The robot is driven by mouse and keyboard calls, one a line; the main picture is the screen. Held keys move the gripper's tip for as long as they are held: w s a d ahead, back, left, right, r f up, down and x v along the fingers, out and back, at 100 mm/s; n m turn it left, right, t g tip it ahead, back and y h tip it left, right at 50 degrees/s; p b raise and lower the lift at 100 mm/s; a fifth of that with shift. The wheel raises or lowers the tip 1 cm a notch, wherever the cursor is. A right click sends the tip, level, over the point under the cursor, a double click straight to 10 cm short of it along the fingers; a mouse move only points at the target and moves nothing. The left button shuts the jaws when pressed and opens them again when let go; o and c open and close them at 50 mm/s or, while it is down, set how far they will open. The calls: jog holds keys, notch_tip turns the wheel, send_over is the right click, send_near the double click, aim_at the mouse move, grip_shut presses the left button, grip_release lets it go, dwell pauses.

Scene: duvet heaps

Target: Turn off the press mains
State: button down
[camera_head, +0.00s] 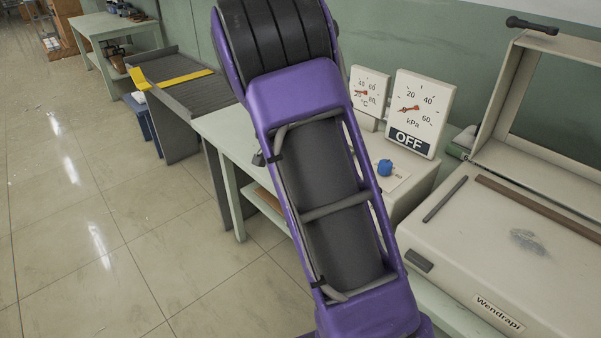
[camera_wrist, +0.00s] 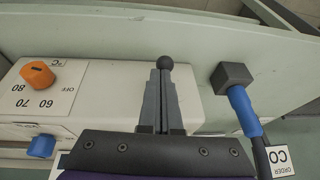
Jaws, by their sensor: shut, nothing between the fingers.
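A pale control box (camera_wrist: 110,80) fills the left of the wrist view. It carries an orange knob (camera_wrist: 38,75) beside marks 60, 80 and OFF, and a blue knob (camera_wrist: 41,146) below. A dark lever with a blue sleeve (camera_wrist: 245,111) and a square grey block stands to the right. My gripper (camera_wrist: 165,90) is shut and empty, in front of the box; a dark ball shows at its tip, and I cannot tell whether it belongs to the gripper. In the head view my arm hides the gripper. A kPa gauge (camera_head: 422,103) stands above an OFF sign (camera_head: 408,140).
A °C gauge (camera_head: 367,90) stands beside the kPa gauge. A cream press marked Wendrapi (camera_head: 470,240) with a raised frame (camera_head: 510,85) is at right. A grey ribbed table (camera_head: 190,95) with a yellow strip is at left. The tiled floor (camera_head: 90,210) at left is clear.

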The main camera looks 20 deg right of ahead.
jog(key=shift+s+a+f+b, duration=0.1)
jog(key=shift+a+f+b, duration=0.15)
jog(key=shift+f+b, duration=0.3)
jog(key=shift+s+a+f+b, duration=0.1)
jog(key=shift+a+f+b, duration=0.1)
jog(key=shift+f+b, duration=0.35)
jog(key=shift+f, duration=0.3)
